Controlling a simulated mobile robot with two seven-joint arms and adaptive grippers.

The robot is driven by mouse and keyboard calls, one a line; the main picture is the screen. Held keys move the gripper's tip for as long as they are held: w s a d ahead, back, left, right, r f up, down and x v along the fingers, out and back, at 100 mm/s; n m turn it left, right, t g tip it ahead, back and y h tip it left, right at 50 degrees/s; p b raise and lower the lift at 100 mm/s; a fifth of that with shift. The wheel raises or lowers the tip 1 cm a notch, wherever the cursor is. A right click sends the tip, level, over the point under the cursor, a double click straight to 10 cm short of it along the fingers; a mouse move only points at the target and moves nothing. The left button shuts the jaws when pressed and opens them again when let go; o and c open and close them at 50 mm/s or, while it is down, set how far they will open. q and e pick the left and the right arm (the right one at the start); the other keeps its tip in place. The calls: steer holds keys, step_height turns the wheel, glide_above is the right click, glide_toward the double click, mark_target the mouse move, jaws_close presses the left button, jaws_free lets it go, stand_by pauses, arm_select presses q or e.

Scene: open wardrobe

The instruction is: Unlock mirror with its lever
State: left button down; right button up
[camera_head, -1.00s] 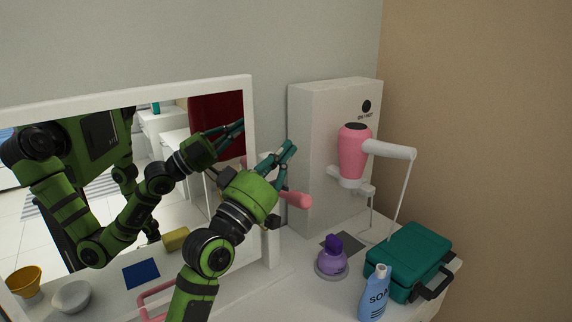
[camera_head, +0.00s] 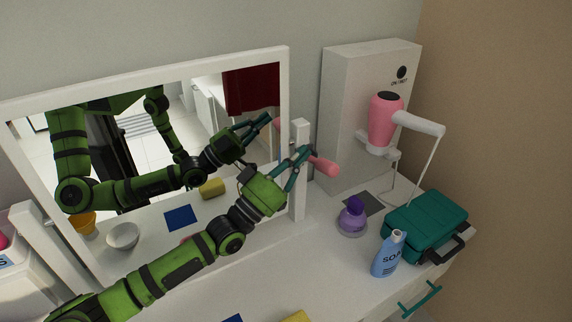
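The white-framed mirror (camera_head: 150,72) stands tilted on the counter between white side posts (camera_head: 300,208). Its pink lever (camera_head: 324,166) sticks out to the right of the right post. My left gripper (camera_head: 305,162) has green knuckles and teal fingers. It is in front of the right post, right at the near end of the lever. Its fingers look spread apart; I cannot tell whether they touch the lever. The fingers partly hide the lever's inner end. My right gripper is not in view, except that reflections of my arms show in the mirror.
A white dryer stand with a pink hair dryer (camera_head: 385,122) is behind and right of the lever. Counter front is mostly clear.

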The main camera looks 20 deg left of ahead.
mark_target(321, 165)
arm_select(q)
steer(key=shift+w+d+f+p, duration=0.35)
steer(key=shift+w+d+f, duration=0.2)
steer(key=shift+w+d, duration=0.15)
steer(key=shift+w+d+f+p, duration=0.3)
steer(key=shift+w+d+f, duration=0.2)
steer(key=shift+w+d, duration=0.15)
steer(key=m+b, duration=0.1)
steer(key=f+m+h+b, duration=0.1)
steer(key=b, duration=0.1)
steer(key=shift+s+d+f+g, duration=0.2)
steer(key=shift+d+f+g, duration=0.1)
steer(key=shift+g, duration=0.1)
